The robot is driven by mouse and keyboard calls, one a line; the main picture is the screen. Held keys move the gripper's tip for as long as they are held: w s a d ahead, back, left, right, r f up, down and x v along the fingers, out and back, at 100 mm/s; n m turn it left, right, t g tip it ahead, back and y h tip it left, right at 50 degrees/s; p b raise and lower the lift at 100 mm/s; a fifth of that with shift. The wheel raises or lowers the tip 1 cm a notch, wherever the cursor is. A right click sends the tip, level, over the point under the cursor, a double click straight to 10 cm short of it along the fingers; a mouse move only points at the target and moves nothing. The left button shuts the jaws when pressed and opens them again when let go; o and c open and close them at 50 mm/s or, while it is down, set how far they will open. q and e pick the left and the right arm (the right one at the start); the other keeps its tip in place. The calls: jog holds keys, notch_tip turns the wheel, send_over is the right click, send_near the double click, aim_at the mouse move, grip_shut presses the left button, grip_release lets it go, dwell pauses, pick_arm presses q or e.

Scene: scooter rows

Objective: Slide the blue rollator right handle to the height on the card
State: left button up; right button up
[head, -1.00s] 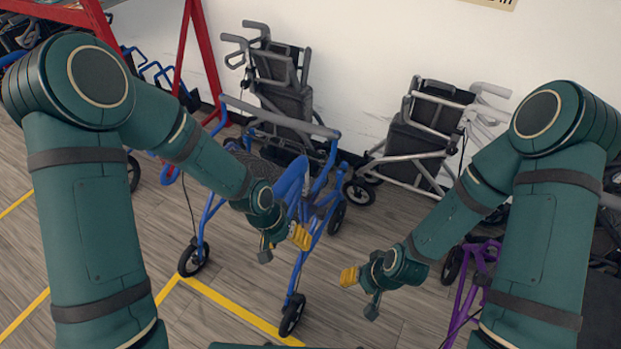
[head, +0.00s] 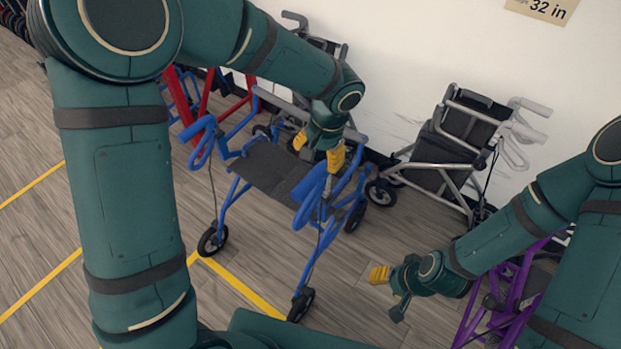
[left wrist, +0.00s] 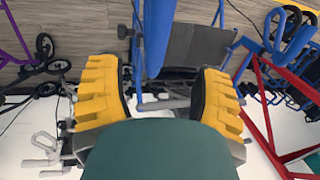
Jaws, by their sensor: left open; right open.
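The blue rollator (head: 275,172) stands unfolded on the floor with a dark seat. Its handle on the picture's right (head: 312,186) is just below my left gripper (head: 318,150), which is open, its yellow fingers apart. In the left wrist view, a blue handle (left wrist: 156,35) rises between and beyond the open fingers (left wrist: 160,98); contact cannot be told. Its other handle (head: 203,138) is at the left. The card (head: 541,9) on the wall reads "32 in"; its upper part is cut off. My right gripper (head: 388,293) is open and empty above the floor.
A grey folded rollator (head: 445,150) stands by the wall, right of the blue one. A purple walker (head: 505,300) is near my right arm. A red frame (head: 185,105) stands behind at the left. Yellow lines (head: 240,288) mark the floor.

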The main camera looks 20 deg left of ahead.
aim_at(310, 179)
pick_arm(q)
jog(key=f, duration=0.4)
jog(key=a+f+b, duration=0.1)
jog(key=f, duration=0.3)
jog(key=a+f+b, duration=0.1)
jog(key=f, duration=0.3)
jog(key=shift+w, duration=0.3)
pick_arm(e)
notch_tip(310, 179, down, 2)
jog(key=shift+f, duration=0.2)
pick_arm(q)
jog(key=shift+o, duration=0.2)
jog(key=shift+r, duration=0.1)
